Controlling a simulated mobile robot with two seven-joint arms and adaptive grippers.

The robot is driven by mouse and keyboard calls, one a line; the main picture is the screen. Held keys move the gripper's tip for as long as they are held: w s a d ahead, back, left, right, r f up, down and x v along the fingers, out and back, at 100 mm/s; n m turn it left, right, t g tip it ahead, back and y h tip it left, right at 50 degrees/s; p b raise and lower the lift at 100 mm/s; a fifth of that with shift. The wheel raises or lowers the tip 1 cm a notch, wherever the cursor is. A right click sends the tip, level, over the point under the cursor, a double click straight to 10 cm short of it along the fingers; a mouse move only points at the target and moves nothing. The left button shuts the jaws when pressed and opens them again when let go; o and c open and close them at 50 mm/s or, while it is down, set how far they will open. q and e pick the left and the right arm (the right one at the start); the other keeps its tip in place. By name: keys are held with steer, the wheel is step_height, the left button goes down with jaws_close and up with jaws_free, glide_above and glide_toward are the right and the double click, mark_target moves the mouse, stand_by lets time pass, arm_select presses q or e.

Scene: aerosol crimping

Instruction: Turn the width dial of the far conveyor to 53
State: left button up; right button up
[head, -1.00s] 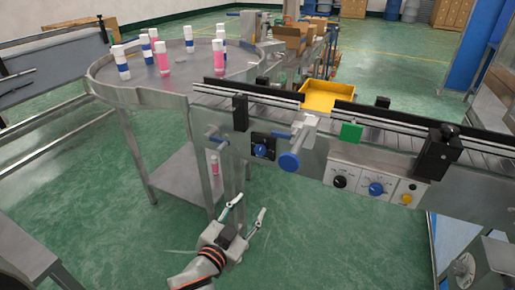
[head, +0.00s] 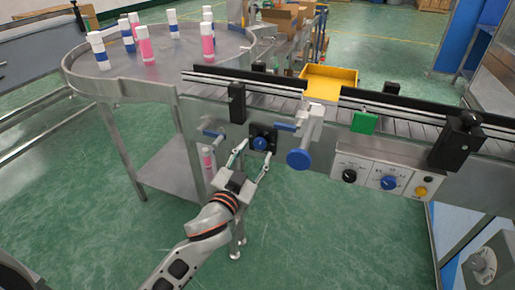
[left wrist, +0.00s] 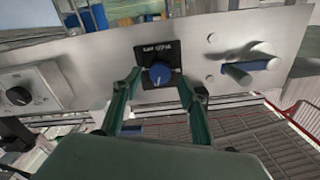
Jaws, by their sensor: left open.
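The width dial (head: 260,143) is a blue knob on a black plate, on the side panel of the conveyor (head: 225,165). It also shows in the left wrist view (left wrist: 159,75), with a pale mark on its face; the lettering above is too small to read. My left gripper (head: 254,154) is open in front of the dial. In the left wrist view its fingertips (left wrist: 158,80) stand on either side of the knob. I cannot tell if they touch it. My right gripper is not in view.
A control box (head: 385,180) with knobs is further right. A round table (head: 115,82) with several bottles stands left.

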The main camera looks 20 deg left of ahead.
mark_target(261, 142)
arm_select(q)
steer(key=shift+w, duration=1.4)
steer(key=c, duration=1.1)
steer(key=shift+r+m, duration=0.15)
steer(key=shift+m, duration=0.15)
